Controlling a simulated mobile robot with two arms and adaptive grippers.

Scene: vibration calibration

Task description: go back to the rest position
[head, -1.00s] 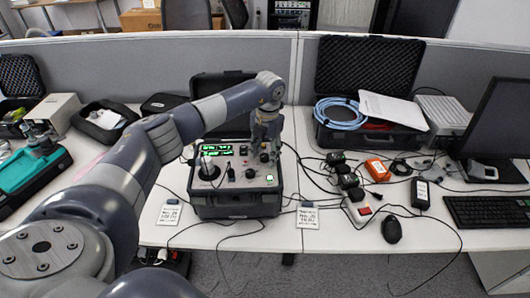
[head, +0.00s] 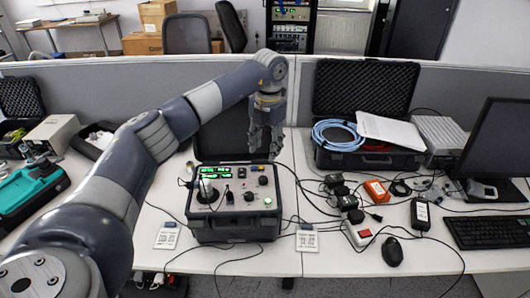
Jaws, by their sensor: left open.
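My left arm comes in from the left and reaches over the desk. My left gripper (head: 266,140) is open and empty, its fingers pointing down. In the picture it overlaps the raised lid and the back right of the calibration case (head: 236,226). The case stands open on the desk, with lit green displays, knobs and a green-lit button on its panel (head: 235,187). The gripper appears above the panel and apart from it. My right gripper is not in view.
An open black case (head: 365,88) with a blue cable (head: 340,135) stands at the back right. A power strip (head: 358,232), mouse (head: 392,252), keyboard (head: 490,232) and monitor (head: 505,140) are to the right. A grey partition (head: 440,85) runs behind. Cables cross the desk.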

